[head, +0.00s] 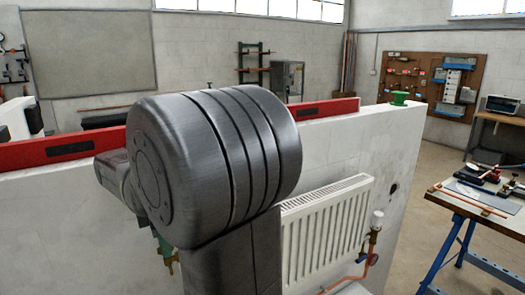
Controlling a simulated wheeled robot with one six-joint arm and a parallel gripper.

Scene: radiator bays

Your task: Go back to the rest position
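A large dark grey joint of my arm fills the middle of the head view, with a dark link below it. My gripper does not show; whether it holds anything cannot be seen. A white radiator (325,235) hangs on a white partition wall (385,150), and my arm hides its left part. At the radiator's right end is a valve with a white cap (377,220), joined to a copper pipe (350,277). A little green and brass of another fitting (167,255) shows at the left of my arm.
A long red bar (325,109) and a green object (400,97) lie on the partition's top edge. A workbench with blue legs (490,207) stands at the right, carrying tools and copper pipe. Open floor (425,165) shows between partition and bench.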

